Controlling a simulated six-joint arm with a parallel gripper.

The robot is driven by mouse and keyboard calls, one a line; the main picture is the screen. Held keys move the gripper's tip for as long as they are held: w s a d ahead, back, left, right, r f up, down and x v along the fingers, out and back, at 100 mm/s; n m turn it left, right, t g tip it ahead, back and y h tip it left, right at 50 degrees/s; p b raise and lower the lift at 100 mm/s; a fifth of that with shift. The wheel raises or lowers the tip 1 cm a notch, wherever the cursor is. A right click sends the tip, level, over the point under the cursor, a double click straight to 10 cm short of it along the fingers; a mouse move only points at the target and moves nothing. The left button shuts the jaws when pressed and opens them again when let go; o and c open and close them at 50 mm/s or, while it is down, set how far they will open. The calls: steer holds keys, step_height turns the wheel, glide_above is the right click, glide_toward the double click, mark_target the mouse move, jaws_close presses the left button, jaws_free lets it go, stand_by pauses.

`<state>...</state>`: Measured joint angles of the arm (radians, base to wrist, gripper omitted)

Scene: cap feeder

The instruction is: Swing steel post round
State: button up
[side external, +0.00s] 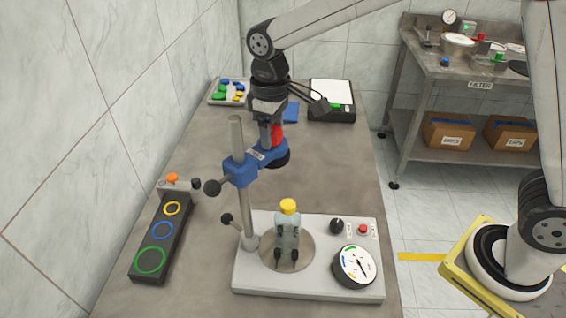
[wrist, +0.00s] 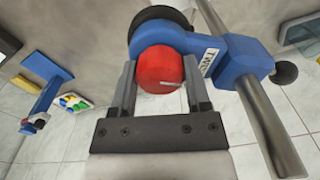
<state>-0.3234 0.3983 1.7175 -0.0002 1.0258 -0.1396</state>
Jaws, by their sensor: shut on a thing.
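The steel post (side external: 246,213) stands upright at the left of a pale base plate (side external: 320,289); it also shows in the wrist view (wrist: 267,125). A blue arm (side external: 241,172) is clamped on the post and points to the back right, away from the bottle. At its outer end are a red knob (side external: 277,134) on top and a black round head (side external: 279,159) below. My gripper (side external: 268,127) is shut on the red knob, one finger on each side in the wrist view (wrist: 160,72). A clear bottle (side external: 288,233) with a yellow cap (side external: 289,206) stands upright on a round disc between black grips.
A dial (side external: 354,266), a black knob (side external: 337,226) and a red button (side external: 363,229) are on the base plate. A dark ringed panel (side external: 160,238) lies left. A sorting tray (side external: 230,91) and a scale (side external: 332,100) stand behind. The bench between is clear.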

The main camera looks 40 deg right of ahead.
steer(key=shift+s+m, duration=0.9)
steer(key=shift+m, duration=0.2)
steer(key=shift+s, duration=0.1)
steer(key=shift+s+a+m, duration=0.2)
steer(key=shift+s+m, duration=0.85)
steer(key=shift+m, duration=0.45)
steer(key=shift+s, duration=0.1)
steer(key=shift+s+a+m, duration=0.25)
steer(key=shift+s+m, duration=0.25)
steer(key=shift+m, duration=0.3)
steer(key=shift+s+a+m, duration=0.25)
steer(key=shift+s+m, duration=0.2)
steer(key=shift+m, duration=0.35)
